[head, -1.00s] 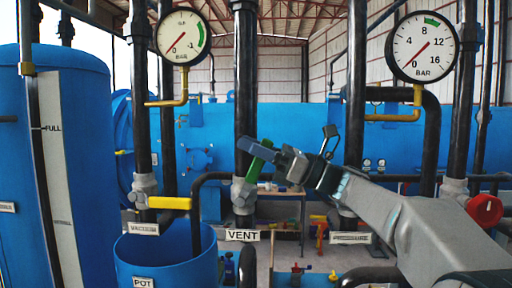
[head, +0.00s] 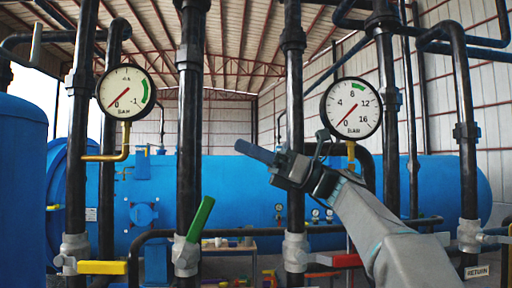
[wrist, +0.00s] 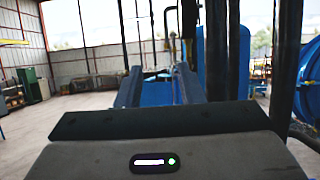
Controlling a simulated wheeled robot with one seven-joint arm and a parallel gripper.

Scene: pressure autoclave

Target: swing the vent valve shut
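The vent valve has a grey body (head: 186,256) on a black vertical pipe and a green lever handle (head: 200,219). The handle points up and leans to the right, closer to the pipe's line than to crosswise. My gripper (head: 248,150) is above and to the right of the handle in the head view, with clear space between them. The green handle is not seen in the wrist view.
A yellow lever (head: 102,267) sits on the pipe to the left and a red lever (head: 346,261) to the right. Two gauges, the left one (head: 126,94) and the right one (head: 351,107), hang above. A large blue vessel (head: 230,200) lies behind the pipes.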

